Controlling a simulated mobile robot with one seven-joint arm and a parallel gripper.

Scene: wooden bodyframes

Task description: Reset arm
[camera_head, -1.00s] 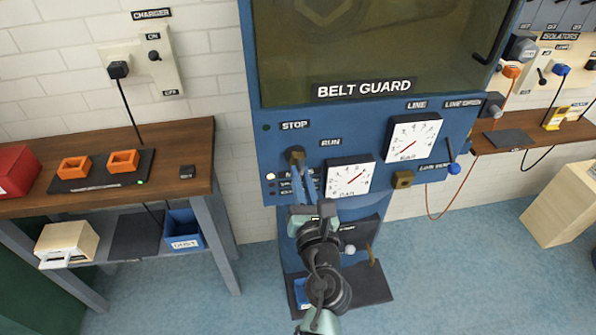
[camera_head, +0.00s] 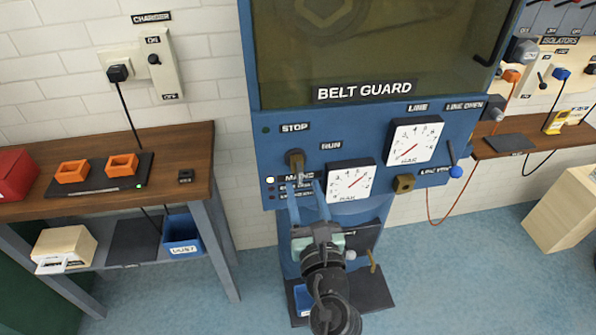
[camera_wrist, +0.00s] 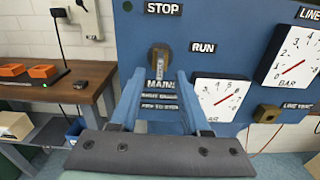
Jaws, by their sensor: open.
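My gripper (camera_head: 304,192) is open and empty in front of the blue machine panel (camera_head: 272,146), and its two blue fingers also show in the wrist view (camera_wrist: 158,84). A round brown knob (camera_head: 294,158) with a pale upright bar sits on the panel just beyond the fingertips, between the labels STOP and RUN. In the wrist view the knob (camera_wrist: 159,59) lies above and between the fingers, and they look apart from it. The MAINS label (camera_wrist: 160,85) and smaller labels show between the fingers. My arm hangs below, in front of the machine's lower part.
A wooden bench (camera_head: 199,157) stands left, with orange blocks (camera_head: 122,165) on a black pad. A shelf (camera_head: 483,150) is at right.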

